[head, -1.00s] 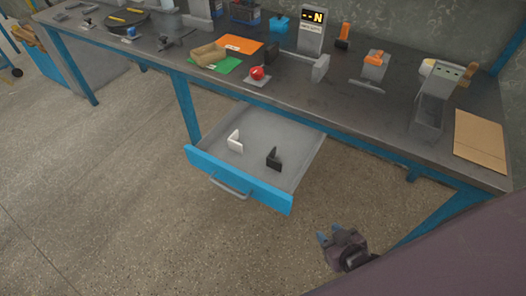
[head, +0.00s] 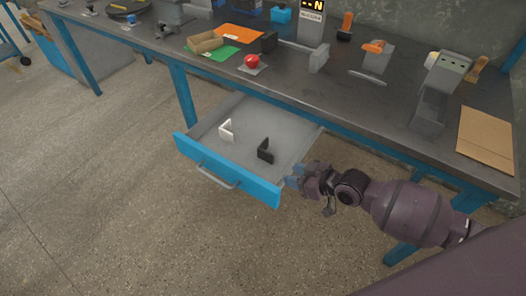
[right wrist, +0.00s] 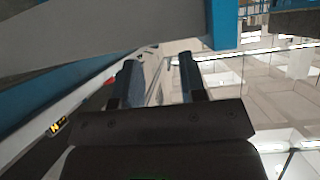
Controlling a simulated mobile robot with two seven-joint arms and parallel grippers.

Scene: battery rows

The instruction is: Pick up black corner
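The black corner (head: 265,151) stands upright in the open drawer, towards its right side in the head view. A white corner (head: 226,130) stands to its left in the same drawer (head: 228,171). My right gripper (head: 293,177) is at the drawer's front right corner, right of and nearer than the black corner, and apart from it. In the right wrist view its two fingers (right wrist: 159,80) are spread with nothing between them. The black corner cannot be made out in that view. My left gripper is not in view.
The drawer's blue front (head: 225,172) with its handle and its side walls stand around the corners. The workbench (head: 340,95) overhangs the drawer's back. On it are a red button (head: 252,61), a green mat (head: 212,53) and a cardboard sheet (head: 486,138). The drawer floor is otherwise clear.

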